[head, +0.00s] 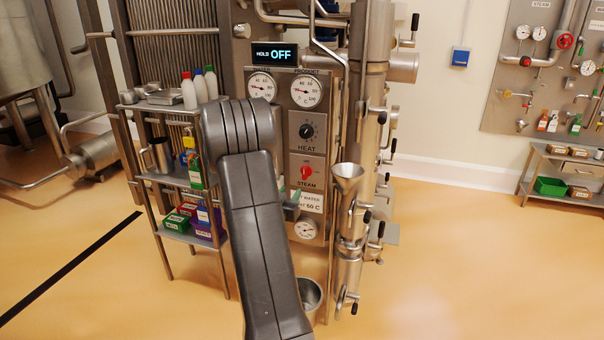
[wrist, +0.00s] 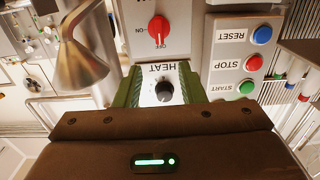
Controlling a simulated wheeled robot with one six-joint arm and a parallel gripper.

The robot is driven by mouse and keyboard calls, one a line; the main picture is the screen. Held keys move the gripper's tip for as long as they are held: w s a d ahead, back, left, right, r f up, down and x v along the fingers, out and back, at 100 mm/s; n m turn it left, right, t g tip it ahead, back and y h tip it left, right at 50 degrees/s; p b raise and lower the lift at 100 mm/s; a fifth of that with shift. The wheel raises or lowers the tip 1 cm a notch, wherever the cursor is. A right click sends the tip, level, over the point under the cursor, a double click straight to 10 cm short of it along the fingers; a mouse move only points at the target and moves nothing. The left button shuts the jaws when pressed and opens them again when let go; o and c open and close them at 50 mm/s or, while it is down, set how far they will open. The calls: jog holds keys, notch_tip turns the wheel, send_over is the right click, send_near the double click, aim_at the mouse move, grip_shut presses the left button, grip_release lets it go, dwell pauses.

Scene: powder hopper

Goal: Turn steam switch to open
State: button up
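The red steam switch (head: 306,173) sits on the panel above the STEAM label in the head view. In the wrist view, which is upside down, the red switch (wrist: 158,29) has its handle in line with the OFF mark; ON is to the left. The black HEAT knob (wrist: 164,91) lies nearer my gripper in that picture, and is above the switch in the head view (head: 306,131). My gripper (wrist: 161,90) has its green fingers apart, with nothing held between them. The HEAT knob shows between the fingers; contact cannot be told. My arm hides most of the gripper in the head view.
A metal funnel (wrist: 80,65) stands beside the panel, also in the head view (head: 347,177). RESET, STOP and START buttons (wrist: 252,62) are on the panel's other side. A shelf with bottles (head: 188,90) is left of my arm. Open floor lies at the right.

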aim_at(304, 172)
jog(key=p+x, duration=0.3)
jog(key=x, duration=1)
jog(key=shift+w+d, duration=0.15)
jog(key=shift+w, duration=0.05)
grip_shut()
